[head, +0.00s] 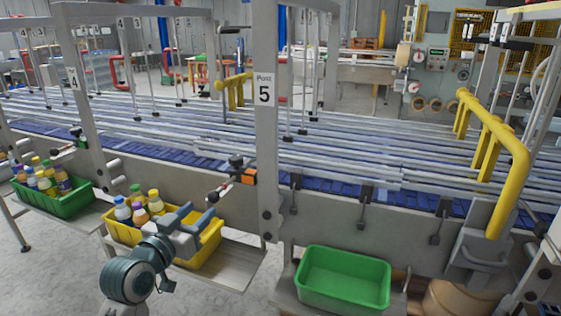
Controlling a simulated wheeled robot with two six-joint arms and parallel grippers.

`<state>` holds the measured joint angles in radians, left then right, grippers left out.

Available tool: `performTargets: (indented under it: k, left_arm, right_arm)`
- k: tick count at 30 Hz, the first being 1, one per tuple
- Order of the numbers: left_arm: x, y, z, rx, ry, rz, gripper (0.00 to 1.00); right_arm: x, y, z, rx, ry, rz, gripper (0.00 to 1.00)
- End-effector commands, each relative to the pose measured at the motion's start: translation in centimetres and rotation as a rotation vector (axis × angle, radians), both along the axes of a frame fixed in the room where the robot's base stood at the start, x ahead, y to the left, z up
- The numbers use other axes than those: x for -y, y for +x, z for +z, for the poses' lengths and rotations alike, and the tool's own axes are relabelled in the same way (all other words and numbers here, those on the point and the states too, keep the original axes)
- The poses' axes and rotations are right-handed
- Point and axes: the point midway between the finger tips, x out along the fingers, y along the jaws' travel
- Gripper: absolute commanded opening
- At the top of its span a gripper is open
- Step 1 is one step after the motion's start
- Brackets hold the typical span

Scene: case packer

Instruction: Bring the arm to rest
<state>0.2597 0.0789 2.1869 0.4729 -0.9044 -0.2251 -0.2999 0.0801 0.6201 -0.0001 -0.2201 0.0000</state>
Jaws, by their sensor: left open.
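My left arm comes in from the lower left, and its gripper (191,222) is open above the yellow bin (209,243). Its two bluish fingers point to the right and away from me, apart from each other, with nothing seen between them. Several bottles (140,213) with coloured caps stand in the left part of the yellow bin, beside the gripper. The arm and gripper hide part of the bin's inside. My right gripper does not show.
An empty green bin (343,279) sits on a shelf at the lower middle. Another green bin (72,202) with several bottles stands at the left. A grey post with a "Post 5" sign (264,91) and a yellow guard rail (508,150) rise by the conveyor (330,183).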

Motion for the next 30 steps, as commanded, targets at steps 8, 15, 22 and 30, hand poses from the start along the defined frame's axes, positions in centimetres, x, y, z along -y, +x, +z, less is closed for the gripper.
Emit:
performTargets:
  k: [8,15,22,30]
  left_arm:
    - [-0.4,-1.2,0.1,0.001,0.0,-0.001,0.44]
    - [-0.4,-1.1,-0.1,-0.003,-0.001,0.0,0.44]
    - [-1.6,1.5,-8.0,-0.129,-0.009,0.049,0.44]
    - [-4.6,2.7,-28.4,-0.418,0.003,0.167,0.44]
  right_arm:
    - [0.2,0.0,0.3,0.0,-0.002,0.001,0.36]
    - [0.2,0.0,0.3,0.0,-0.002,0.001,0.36]
    - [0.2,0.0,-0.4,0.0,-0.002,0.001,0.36]
    - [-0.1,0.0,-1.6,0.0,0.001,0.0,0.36]
